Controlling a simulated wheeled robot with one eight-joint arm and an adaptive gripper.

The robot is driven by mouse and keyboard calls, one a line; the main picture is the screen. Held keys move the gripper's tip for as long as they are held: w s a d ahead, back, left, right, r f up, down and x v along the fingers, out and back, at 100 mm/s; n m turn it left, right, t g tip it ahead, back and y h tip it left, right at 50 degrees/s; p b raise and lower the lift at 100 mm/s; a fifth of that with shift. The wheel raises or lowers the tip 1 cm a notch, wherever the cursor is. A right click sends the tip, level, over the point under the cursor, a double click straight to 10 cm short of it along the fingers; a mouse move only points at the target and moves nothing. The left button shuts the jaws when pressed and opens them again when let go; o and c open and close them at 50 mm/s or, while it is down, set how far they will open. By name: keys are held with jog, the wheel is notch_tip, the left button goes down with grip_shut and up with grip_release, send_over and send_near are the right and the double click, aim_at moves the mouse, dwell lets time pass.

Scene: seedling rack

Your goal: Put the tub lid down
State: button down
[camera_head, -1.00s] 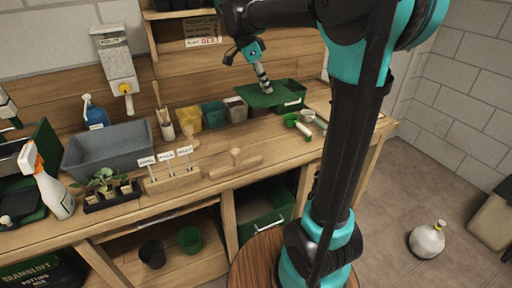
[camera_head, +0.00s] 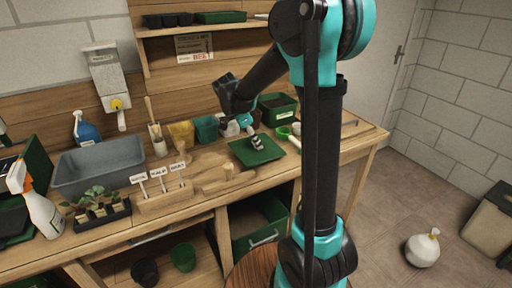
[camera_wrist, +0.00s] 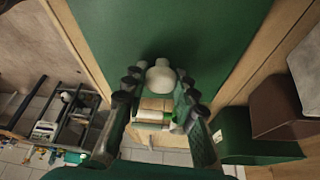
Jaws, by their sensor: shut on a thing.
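The tub lid (camera_head: 262,152) is a flat green square with a pale knob, at the middle of the bench in the head view. In the wrist view the lid (camera_wrist: 160,28) fills the top middle, and its knob (camera_wrist: 160,76) sits between my fingertips. My gripper (camera_head: 255,138) is shut on the knob from above. The lid looks level and is at or just above the bench top; I cannot tell whether it touches. The green tub (camera_head: 279,109) stands open behind and to the right of the lid.
The bench's right end (camera_head: 350,135) is mostly clear.

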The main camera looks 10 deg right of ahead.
jog(key=shift+f, duration=1.35)
jog(key=shift+f, duration=0.15)
jog(key=c, duration=1.2)
grip_release()
jog(key=v, duration=1.2)
